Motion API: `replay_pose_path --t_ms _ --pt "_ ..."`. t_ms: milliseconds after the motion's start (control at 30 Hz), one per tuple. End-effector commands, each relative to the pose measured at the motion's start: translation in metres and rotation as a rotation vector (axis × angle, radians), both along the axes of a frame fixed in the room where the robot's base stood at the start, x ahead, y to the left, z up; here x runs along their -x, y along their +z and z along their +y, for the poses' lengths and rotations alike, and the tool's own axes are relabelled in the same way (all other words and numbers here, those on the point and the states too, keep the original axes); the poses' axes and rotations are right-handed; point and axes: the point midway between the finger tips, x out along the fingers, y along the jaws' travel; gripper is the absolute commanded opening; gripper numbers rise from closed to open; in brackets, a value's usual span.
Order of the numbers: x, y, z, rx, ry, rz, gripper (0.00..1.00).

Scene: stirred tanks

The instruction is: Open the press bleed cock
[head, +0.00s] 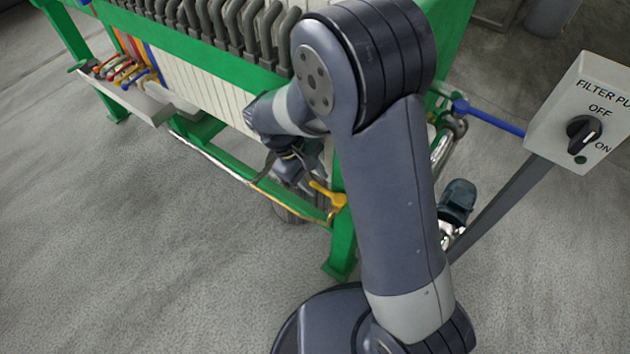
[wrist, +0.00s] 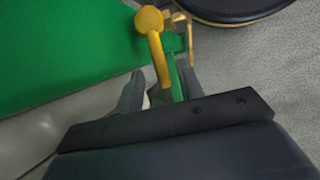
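A yellow-handled cock (head: 327,194), which looks like the press bleed cock, sits low by the green leg of the filter press. No label shows on it. In the wrist view its yellow lever (wrist: 157,52) runs from a round end down toward my gripper. My gripper (head: 307,181) is just left of the lever in the head view. In the wrist view my gripper (wrist: 162,80) has its fingers apart, one on each side of the lever's lower end. I cannot tell whether either finger touches it. The lever's lower end is partly hidden by my gripper's body.
The green press frame (head: 342,240) stands close around the cock. A brass-coloured pipe (head: 285,199) runs along it. A switch box (head: 585,118) on a post stands at right, its knob near ON. Several coloured taps (head: 125,72) are at far left.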

Motion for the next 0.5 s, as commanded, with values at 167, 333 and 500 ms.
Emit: replay_pose_path --t_ms 167,333,500 --pt "0.0009 -0.0080 -0.0035 0.000 0.000 0.000 0.36" --pt "0.0008 -0.0080 -0.0034 -0.001 0.000 -0.001 0.36" --pt "0.0008 -0.0078 -0.0033 -0.001 0.000 -0.001 0.28"
